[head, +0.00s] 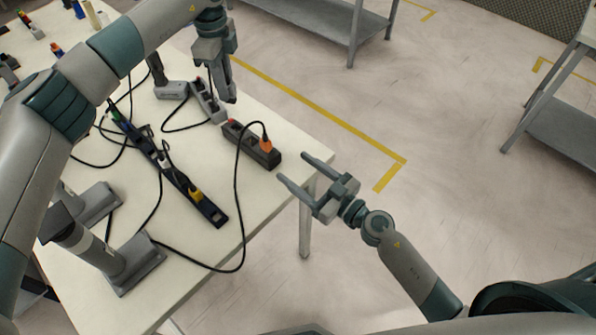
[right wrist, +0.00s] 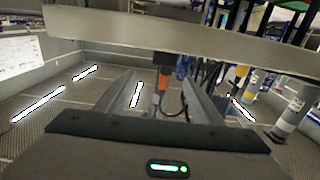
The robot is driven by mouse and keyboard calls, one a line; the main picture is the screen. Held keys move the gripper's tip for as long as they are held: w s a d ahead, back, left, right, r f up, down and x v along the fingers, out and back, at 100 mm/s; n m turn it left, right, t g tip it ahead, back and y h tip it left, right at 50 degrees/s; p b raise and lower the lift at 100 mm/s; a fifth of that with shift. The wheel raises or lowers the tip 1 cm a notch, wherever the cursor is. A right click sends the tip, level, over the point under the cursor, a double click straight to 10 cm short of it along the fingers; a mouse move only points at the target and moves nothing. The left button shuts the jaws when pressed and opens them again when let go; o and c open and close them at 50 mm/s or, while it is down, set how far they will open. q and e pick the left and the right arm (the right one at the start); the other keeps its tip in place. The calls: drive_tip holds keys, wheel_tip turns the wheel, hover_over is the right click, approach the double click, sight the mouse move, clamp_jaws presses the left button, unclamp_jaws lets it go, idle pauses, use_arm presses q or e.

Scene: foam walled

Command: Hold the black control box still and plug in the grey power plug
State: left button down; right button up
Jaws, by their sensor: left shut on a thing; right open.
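A dark box (head: 237,137) with a red part at its far end lies near the table's right edge. An orange plug (head: 265,147) with a black cable stands at its near end. The orange plug also shows upside down in the right wrist view (right wrist: 161,64). My left gripper (head: 222,96) points down at a grey box (head: 205,103) behind the dark box and appears shut on it; the contact is partly hidden. My right gripper (head: 291,168) is open and empty, its fingers pointing at the table edge beside the dark box. I cannot pick out the grey power plug.
A long black strip (head: 180,181) with coloured plugs lies across the table (head: 188,251). Grey stands (head: 127,267) are at the near left. Loose black cables cross the tabletop, one looping at the front edge. The floor right of the table is clear; a metal shelf (head: 325,14) stands beyond.

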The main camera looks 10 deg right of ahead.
sight(272, 154)
drive_tip(key=shift+s+a+r, duration=0.1)
drive_tip(key=shift+s+a, duration=0.15)
drive_tip(key=shift+s, duration=0.05)
drive_tip(key=shift+w, duration=0.1)
drive_tip(key=shift+x, duration=5.95)
drive_tip(key=c, duration=1.3)
